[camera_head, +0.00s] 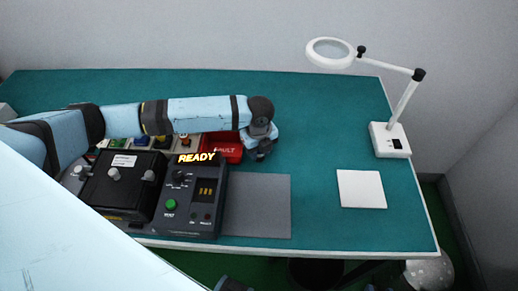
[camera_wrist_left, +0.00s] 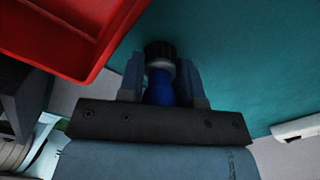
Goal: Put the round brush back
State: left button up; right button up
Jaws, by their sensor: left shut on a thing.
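My left gripper (camera_head: 262,150) is over the table, just right of the red bin, with its arm reaching across from the left. In the left wrist view, the gripper (camera_wrist_left: 163,85) is shut on the round brush (camera_wrist_left: 161,88), which has a blue body, a pale collar and a dark round head. The brush sits between the two fingers; its lower part is hidden by the gripper. In the head view I cannot make the brush out. My right gripper is not in view.
The red bin (camera_head: 228,150) is close beside the left gripper. A black tester (camera_head: 192,205) reading READY and a black box (camera_head: 122,185) stand at front left. A grey mat (camera_head: 258,205), white pad (camera_head: 361,189) and magnifier lamp (camera_head: 390,140) lie right. The teal table (camera_head: 320,120) is clear between.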

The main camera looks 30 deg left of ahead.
pick_arm(q)
jog(key=o, duration=1)
jog(key=shift+f, duration=0.1)
notch_tip(320, 180, up, 12)
jog(key=shift+r, duration=0.2)
